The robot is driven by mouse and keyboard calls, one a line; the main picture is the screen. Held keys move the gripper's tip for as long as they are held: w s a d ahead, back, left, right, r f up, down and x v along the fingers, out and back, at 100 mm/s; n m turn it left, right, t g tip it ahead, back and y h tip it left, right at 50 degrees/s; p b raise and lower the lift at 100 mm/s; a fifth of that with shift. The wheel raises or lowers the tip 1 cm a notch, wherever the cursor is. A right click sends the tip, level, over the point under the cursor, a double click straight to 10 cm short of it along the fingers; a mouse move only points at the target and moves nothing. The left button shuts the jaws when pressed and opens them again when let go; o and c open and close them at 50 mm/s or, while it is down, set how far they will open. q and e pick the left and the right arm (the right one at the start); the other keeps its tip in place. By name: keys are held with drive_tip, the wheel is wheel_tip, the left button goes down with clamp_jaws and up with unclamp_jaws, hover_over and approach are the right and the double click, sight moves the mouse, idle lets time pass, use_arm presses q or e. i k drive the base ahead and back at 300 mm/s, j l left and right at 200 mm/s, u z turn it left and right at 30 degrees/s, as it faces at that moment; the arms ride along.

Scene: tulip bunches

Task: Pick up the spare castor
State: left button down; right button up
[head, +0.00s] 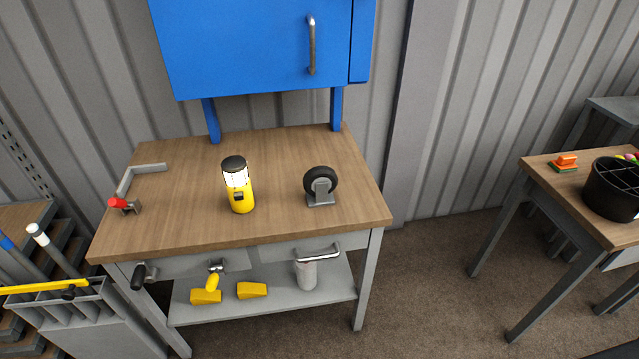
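The spare castor (320,186) has a black wheel with a grey hub in a grey metal bracket. It stands upright on its flat grey plate on the wooden workbench (285,225), right of the middle of the top. Nothing touches it. Neither of my grippers shows in the head view.
A yellow lantern (239,187) stands left of the castor. A blue cabinet (240,45) hangs above the back. A second table (560,185) holds a black bucket (612,190).

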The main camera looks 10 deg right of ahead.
sight(320, 182)
drive_tip(key=i+l+u, duration=0.1)
drive_tip(key=l, duration=0.35)
drive_tip(key=i+l+u, duration=0.1)
drive_tip(key=i+l, duration=0.15)
drive_tip(key=l, duration=0.2)
drive_tip(key=i+l+u, duration=0.1)
drive_tip(key=l, duration=0.35)
drive_tip(key=i+l+u, duration=0.15)
drive_tip(key=l, duration=0.35)
drive_tip(key=i+l+u, duration=0.1)
drive_tip(key=l, duration=0.4)
drive_tip(key=i+l+u, duration=0.1)
drive_tip(key=l, duration=0.4)
drive_tip(key=i+l+u, duration=0.1)
drive_tip(key=l, duration=0.4)
drive_tip(key=k+u, duration=0.35)
drive_tip(key=i+z, duration=0.35)
drive_tip(key=i+l, duration=0.05)
